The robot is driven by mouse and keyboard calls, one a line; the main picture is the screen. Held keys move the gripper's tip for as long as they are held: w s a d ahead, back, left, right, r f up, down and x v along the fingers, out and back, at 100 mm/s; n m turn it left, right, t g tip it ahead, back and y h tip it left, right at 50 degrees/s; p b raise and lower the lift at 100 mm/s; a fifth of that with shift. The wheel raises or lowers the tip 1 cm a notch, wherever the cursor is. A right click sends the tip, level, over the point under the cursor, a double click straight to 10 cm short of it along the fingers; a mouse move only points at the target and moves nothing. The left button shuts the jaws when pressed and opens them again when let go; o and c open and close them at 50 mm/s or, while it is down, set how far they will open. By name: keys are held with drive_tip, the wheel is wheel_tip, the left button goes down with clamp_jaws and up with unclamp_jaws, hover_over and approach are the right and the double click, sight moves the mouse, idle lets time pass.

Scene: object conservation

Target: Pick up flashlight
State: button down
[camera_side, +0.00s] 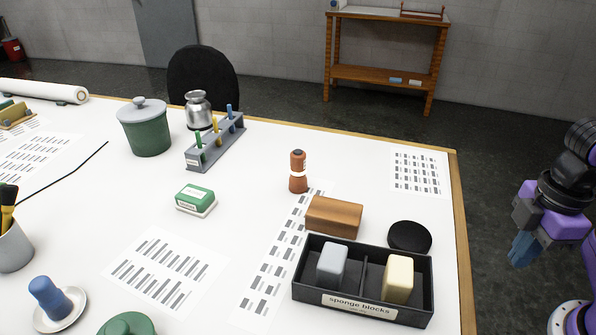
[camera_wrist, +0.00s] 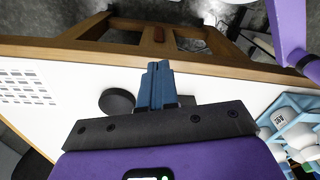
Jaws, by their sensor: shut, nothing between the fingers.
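An upright orange-brown cylinder (camera_side: 298,172) with a white band and dark cap stands on the white table in the side view. It may be the flashlight, but I cannot tell for sure; no other thing looks clearly like one. My gripper (camera_side: 522,250) is at the far right of the side view, beyond the table's right edge and well apart from the cylinder. In the wrist view my gripper's blue fingers (camera_wrist: 158,68) are together, with nothing between them. The cylinder is not seen in the wrist view.
A black tray (camera_side: 364,309) holds two sponge blocks, with a brown block (camera_side: 334,216) behind it and a black disc (camera_side: 409,237) beside it. A test-tube rack (camera_side: 215,143), green pot (camera_side: 145,130) and green-and-white block (camera_side: 196,198) stand further left. A light-blue rack (camera_wrist: 290,122) shows in the wrist view.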

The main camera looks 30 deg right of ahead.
drive_tip(key=c, duration=0.6)
unclamp_jaws()
drive_tip(key=n+t+h, duration=0.9)
drive_tip(key=n+h, duration=0.3)
drive_tip(key=h, duration=0.2)
approach(293, 169)
drive_tip(key=shift+s+a+f, duration=0.2)
drive_tip(key=shift+s+a, duration=0.25)
drive_tip(key=shift+a, duration=0.1)
drive_tip(key=shift+s+a+f, duration=0.2)
drive_tip(key=shift+s+a, duration=0.25)
drive_tip(key=shift+a, duration=0.1)
drive_tip(key=shift+s+a+f+t+h, duration=0.1)
drive_tip(key=shift+a+f+t+h, duration=0.3)
drive_tip(key=shift+h, duration=0.2)
drive_tip(key=x, duration=1.2)
drive_tip(key=shift+r, duration=0.15)
drive_tip(key=shift+x, duration=2.7)
